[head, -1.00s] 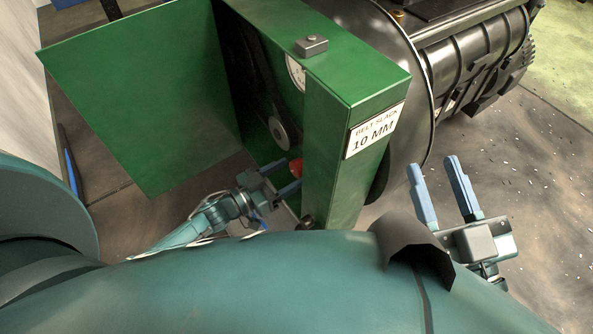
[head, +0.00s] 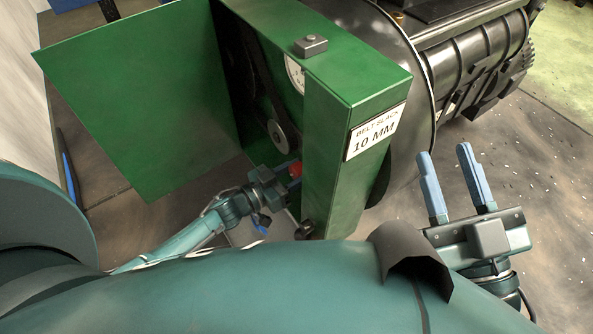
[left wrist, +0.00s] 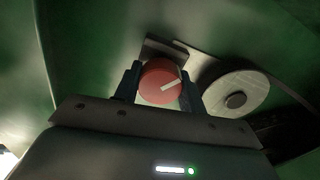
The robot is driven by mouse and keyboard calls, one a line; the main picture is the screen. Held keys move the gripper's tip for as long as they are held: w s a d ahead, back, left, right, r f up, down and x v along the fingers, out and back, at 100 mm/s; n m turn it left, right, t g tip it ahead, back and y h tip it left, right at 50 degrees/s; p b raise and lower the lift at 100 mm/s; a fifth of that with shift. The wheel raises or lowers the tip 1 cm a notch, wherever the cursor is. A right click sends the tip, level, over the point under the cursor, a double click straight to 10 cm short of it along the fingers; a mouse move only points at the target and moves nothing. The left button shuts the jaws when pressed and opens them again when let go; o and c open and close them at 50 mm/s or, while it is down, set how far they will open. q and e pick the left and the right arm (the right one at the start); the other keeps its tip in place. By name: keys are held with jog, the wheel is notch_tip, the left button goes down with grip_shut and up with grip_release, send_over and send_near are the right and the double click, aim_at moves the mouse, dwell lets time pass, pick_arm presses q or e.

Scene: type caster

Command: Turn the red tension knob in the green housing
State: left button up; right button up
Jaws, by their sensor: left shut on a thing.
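The red tension knob (left wrist: 160,84) has a white pointer line that slants up to the right in the left wrist view. It also shows as a small red patch in the head view (head: 295,170). My left gripper (left wrist: 161,88) is shut on the knob, with a finger on either side of it. In the head view the left gripper (head: 284,175) reaches into the open green housing (head: 352,150). My right gripper (head: 451,178) is open and empty, to the right of the housing.
The housing's open green door (head: 140,100) stands at the left. A pale pulley (left wrist: 235,92) is right of the knob. A label on the housing (head: 376,132) reads "BELT SLACK 10 MM". A gauge (head: 295,74) is partly hidden. Black machinery (head: 480,60) stands behind.

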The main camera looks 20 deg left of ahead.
pick_arm(q)
jog(key=shift+c, duration=1.2)
jog(key=shift+r, duration=0.1)
jog(key=shift+r+n+p, duration=0.2)
jog(key=shift+n+p, duration=0.8)
jog(key=shift+p, duration=0.15)
jog(key=shift+f+n+p, duration=0.3)
jog(key=shift+n+p, duration=0.05)
jog(key=shift+n, duration=0.85)
pick_arm(e)
jog(key=shift+s+f+m+g+h, duration=0.2)
jog(key=shift+f+m+g+h, duration=0.15)
jog(key=shift+f, duration=0.25)
jog(key=shift+s+f+m+g+h, duration=0.25)
jog(key=shift+f+h, duration=0.1)
jog(key=shift+f, duration=0.25)
pick_arm(q)
jog(key=o, duration=1)
jog(key=shift+c, duration=0.2)
